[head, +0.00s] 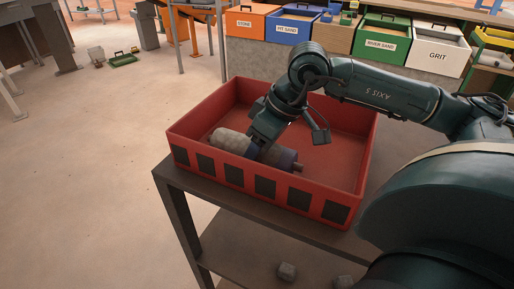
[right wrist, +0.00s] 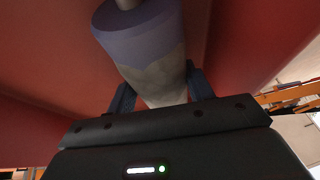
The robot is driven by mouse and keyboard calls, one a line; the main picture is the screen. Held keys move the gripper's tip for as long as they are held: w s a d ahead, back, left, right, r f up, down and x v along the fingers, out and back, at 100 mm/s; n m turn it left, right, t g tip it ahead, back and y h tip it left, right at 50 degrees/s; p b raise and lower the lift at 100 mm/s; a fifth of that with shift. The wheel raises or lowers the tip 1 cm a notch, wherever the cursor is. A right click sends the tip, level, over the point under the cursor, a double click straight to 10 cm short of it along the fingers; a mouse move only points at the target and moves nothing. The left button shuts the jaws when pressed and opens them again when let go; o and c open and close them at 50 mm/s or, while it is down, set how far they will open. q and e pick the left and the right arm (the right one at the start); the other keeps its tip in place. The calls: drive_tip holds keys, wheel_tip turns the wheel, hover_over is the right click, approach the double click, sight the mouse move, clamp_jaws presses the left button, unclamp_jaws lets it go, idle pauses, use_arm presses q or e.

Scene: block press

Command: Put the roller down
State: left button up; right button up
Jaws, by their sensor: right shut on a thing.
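The roller (head: 228,141) is a pale grey cylinder with a purple-blue band and a thin stub at its right end. It lies roughly level inside the red crate (head: 205,174), close to the crate's near wall. My right gripper (head: 257,151) reaches down into the crate and is shut on the roller around its middle. In the right wrist view the roller (right wrist: 158,72) passes between the two dark fingers (right wrist: 161,94). I cannot tell whether the roller touches the crate floor. My left gripper is not in view.
The red crate stands on a dark table (head: 172,180) with a lower shelf. The crate floor right of the roller (head: 335,150) is clear. Labelled bins, such as the grit bin (head: 437,57), stand along the back.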

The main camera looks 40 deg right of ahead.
drive_tip(key=o, duration=1.4)
drive_tip(key=shift+r+p, duration=0.2)
drive_tip(key=shift+p, duration=0.2)
drive_tip(key=v, duration=1.2)
drive_tip(key=shift+f, duration=0.1)
